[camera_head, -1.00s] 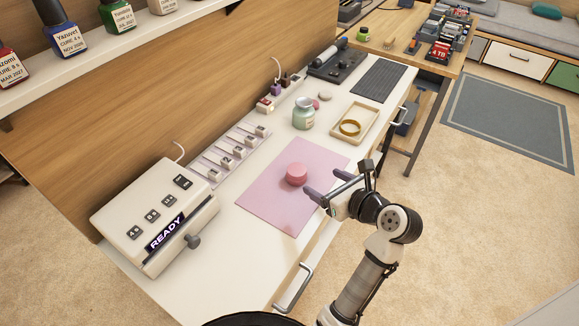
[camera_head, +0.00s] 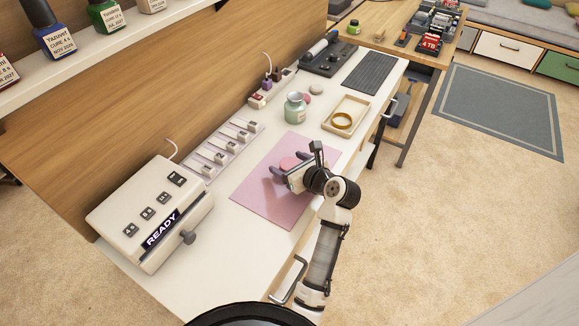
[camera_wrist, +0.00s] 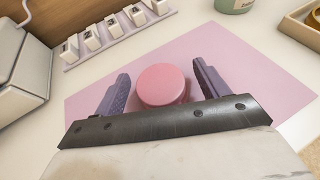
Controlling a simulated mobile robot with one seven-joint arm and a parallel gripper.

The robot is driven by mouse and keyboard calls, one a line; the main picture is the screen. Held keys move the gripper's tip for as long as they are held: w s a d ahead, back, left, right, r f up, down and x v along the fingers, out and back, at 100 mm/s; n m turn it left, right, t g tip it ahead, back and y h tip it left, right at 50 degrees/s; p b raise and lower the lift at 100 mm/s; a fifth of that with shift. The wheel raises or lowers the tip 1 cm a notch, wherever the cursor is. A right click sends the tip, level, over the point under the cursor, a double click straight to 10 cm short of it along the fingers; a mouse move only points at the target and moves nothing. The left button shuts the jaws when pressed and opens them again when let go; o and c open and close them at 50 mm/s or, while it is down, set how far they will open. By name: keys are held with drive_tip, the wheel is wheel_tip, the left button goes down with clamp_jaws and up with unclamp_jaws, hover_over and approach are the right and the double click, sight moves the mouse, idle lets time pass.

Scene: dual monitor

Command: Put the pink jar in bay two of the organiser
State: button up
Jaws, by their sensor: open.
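The pink jar (camera_head: 289,163) stands upright on the pink mat (camera_head: 262,203), partly hidden by my gripper in the head view. In the wrist view the jar (camera_wrist: 162,85) sits between the two purple fingers. My gripper (camera_head: 290,171) is open, with one finger on each side of the jar and a gap visible on both sides. The organiser (camera_head: 222,150) is a pale strip of numbered bays along the back of the desk, left of the mat. It also shows at the top left of the wrist view (camera_wrist: 118,28).
A white box with a READY display (camera_head: 150,215) stands at the desk's left end. A green jar (camera_head: 295,107) and a tray with a yellow ring (camera_head: 346,114) stand beyond the mat. Small bottles (camera_head: 268,84) stand at the back. The mat's near part is clear.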

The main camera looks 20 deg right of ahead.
drive_tip(key=shift+c, duration=0.4)
drive_tip(key=c, duration=1)
drive_tip(key=shift+c, duration=0.2)
